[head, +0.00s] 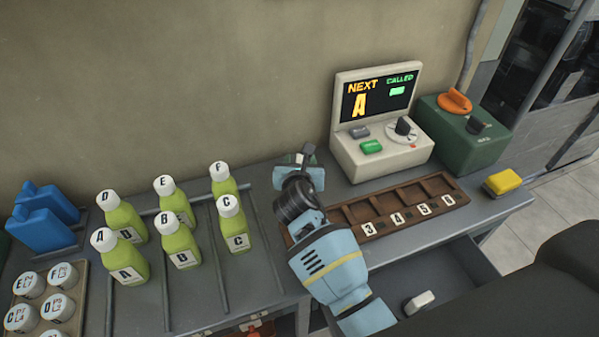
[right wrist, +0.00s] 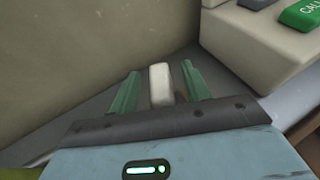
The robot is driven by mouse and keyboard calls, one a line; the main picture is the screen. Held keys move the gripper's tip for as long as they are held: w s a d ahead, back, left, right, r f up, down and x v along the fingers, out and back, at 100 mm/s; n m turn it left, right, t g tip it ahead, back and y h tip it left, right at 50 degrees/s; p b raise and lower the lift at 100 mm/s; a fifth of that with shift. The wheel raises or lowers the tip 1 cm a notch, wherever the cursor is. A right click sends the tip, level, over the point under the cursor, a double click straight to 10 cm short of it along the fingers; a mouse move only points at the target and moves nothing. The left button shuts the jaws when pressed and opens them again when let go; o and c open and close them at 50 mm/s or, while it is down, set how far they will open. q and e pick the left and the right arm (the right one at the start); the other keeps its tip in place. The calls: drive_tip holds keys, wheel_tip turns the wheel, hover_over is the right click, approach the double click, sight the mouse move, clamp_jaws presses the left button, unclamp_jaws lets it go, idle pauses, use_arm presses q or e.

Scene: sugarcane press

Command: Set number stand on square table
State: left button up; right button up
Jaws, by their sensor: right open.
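My right gripper (head: 299,165) is over the back of the grey counter (head: 350,186), near the wall and left of the display machine. In the right wrist view, its two green fingers (right wrist: 158,84) are apart, with a small upright white block (right wrist: 160,86) between them. Gaps show on both sides of the block. I cannot tell whether this block is the number stand, as its face carries no readable number here. I cannot make out a separate square table. My left gripper is not in view.
A brown slotted tray (head: 433,211) holds number tiles. An open drawer (head: 446,270) below contains a white piece (head: 418,302). The display machine (head: 383,160) and green switch box (head: 470,140) stand at the right. Lettered green bottles (head: 181,245) stand at the left.

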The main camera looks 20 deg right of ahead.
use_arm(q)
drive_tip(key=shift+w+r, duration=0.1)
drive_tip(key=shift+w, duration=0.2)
use_arm(e)
drive_tip(key=shift+w, duration=0.2)
drive_tip(key=shift+c, duration=0.6)
drive_tip(key=shift+d, duration=0.1)
clamp_jaws()
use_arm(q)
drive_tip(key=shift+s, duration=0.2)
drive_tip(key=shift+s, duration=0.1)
use_arm(e)
drive_tip(key=shift+r, duration=0.1)
